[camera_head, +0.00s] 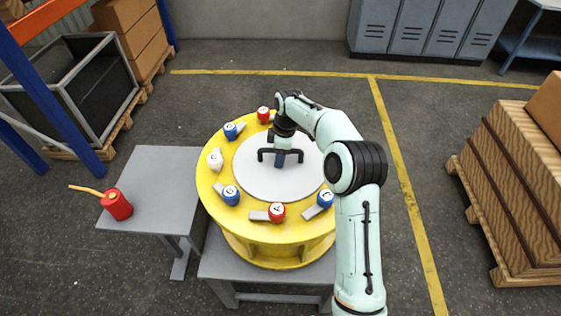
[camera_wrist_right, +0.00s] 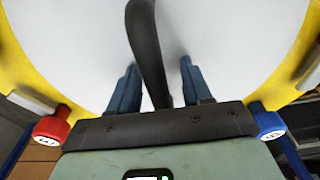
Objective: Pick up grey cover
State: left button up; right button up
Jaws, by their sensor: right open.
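The grey cover (camera_head: 255,182) is a light round disc lying flat on top of the yellow drum (camera_head: 262,240). A black handle (camera_head: 266,152) stands on its middle. My right gripper (camera_head: 280,163) is over the cover at the handle. In the right wrist view the cover (camera_wrist_right: 60,60) fills most of the picture, and the handle (camera_wrist_right: 146,45) runs between the two blue fingers of my right gripper (camera_wrist_right: 160,88). The fingers are open, with a gap to the handle on both sides. My left gripper is not in view.
Several red, blue and white knobs, including a red one (camera_head: 277,211) and a blue one (camera_head: 231,195), ring the drum's rim with grey clamps. A red can (camera_head: 117,204) stands on the grey side table (camera_head: 160,172). A loaded pallet (camera_head: 515,170) stands at the right.

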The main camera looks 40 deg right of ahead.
dwell(0.4)
grip_shut()
dwell(1.2)
jog(key=shift+w+r, duration=0.15)
